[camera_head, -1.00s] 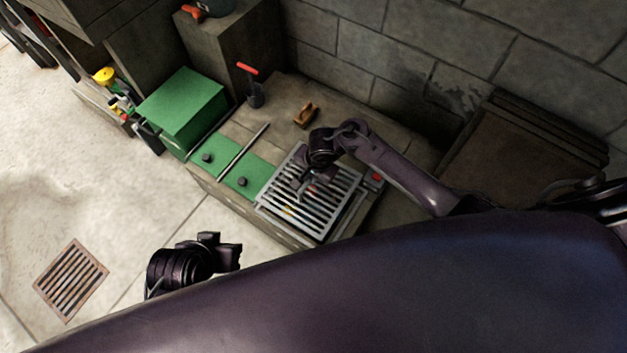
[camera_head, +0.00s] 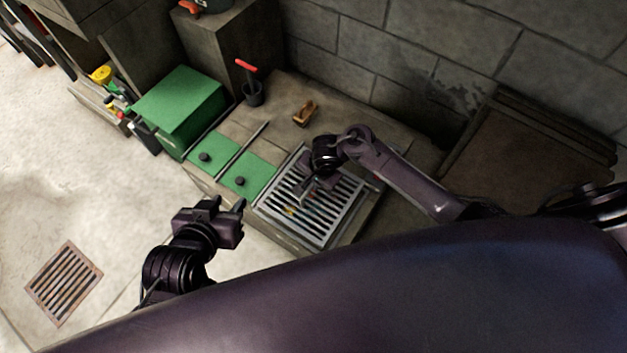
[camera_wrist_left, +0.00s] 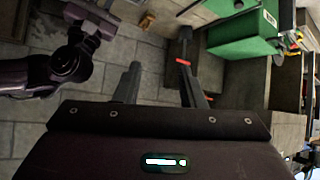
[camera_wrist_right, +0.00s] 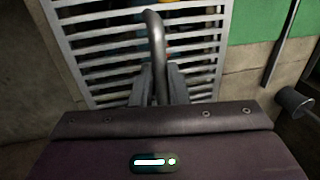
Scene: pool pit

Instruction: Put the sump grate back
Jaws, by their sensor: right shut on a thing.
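The sump grate (camera_head: 329,229) is a pale metal slatted panel at the right end of the stone bench, beside the green mat. It lies over the opening, and small coloured bits show through its slats. Whether it sits flush in its seat I cannot tell. My right gripper (camera_head: 308,192) is over the grate. In the right wrist view, my right gripper (camera_wrist_right: 158,85) is shut on a grey curved handle (camera_wrist_right: 154,32) in front of the slats (camera_wrist_right: 100,45). My left gripper (camera_head: 229,204) is open and empty, left of the grate; its spread fingers (camera_wrist_left: 160,85) show in the left wrist view.
On the bench are a green mat (camera_head: 258,176) with dark knobs, a thin bar (camera_head: 243,148), a dark cup with a red-handled tool (camera_head: 252,92) and a wooden brush-like block (camera_head: 305,113). A green box (camera_head: 180,105) stands left. A rusty floor grate (camera_head: 64,283) lies lower left.

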